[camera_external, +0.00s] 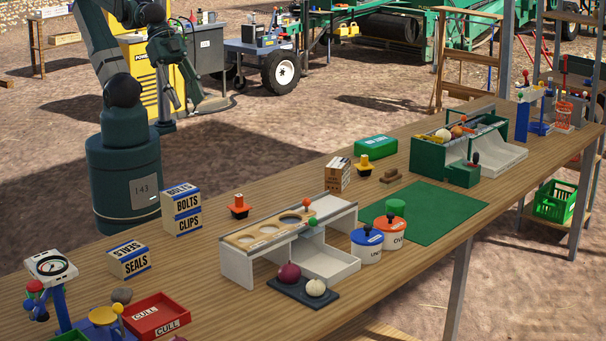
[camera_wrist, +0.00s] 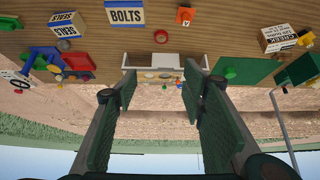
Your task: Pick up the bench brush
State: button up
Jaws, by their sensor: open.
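A small brown block-like thing (camera_external: 391,175), which looks like the bench brush, lies on the wooden bench behind the green mat, right of the yellow-and-black piece. It is small in the outside view, and I cannot make out bristles. I cannot pick it out in the wrist view. My gripper (camera_external: 178,95) hangs high beyond the bench's back edge, at the left, well apart from the brush. In the wrist view, my gripper (camera_wrist: 158,95) has its two green-padded fingers spread wide with nothing between them.
The green mat (camera_external: 430,212) is mostly bare. A green box (camera_external: 376,147), a yellow-and-black piece (camera_external: 364,164) and a labelled carton (camera_external: 338,175) stand near the brush. A grading stand (camera_external: 237,265), lidded tubs (camera_external: 366,245) and box stacks (camera_external: 182,210) occupy the bench's middle and left.

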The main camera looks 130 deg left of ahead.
jog(key=w+a+r+m+g+y, duration=0.15)
jog(key=w+a+m, duration=0.25)
jog(key=w+a, duration=0.55)
jog(key=w+a+r+m+g, duration=0.2)
jog(key=w+a+m, duration=0.1)
jog(key=w+a, duration=0.65)
jog(key=m+g+h, duration=0.2)
jog(key=m+g, duration=0.2)
jog(key=m, duration=0.7)
send_over(392, 169)
jog(key=shift+y, duration=0.25)
jog(key=f, duration=3)
jog(key=shift+w+d+b, duration=0.2)
jog(key=shift+d+b, duration=0.1)
jog(key=shift+d, duration=0.1)
jog(key=shift+s+a+f, duration=0.1)
jog(key=shift+a+f, duration=0.15)
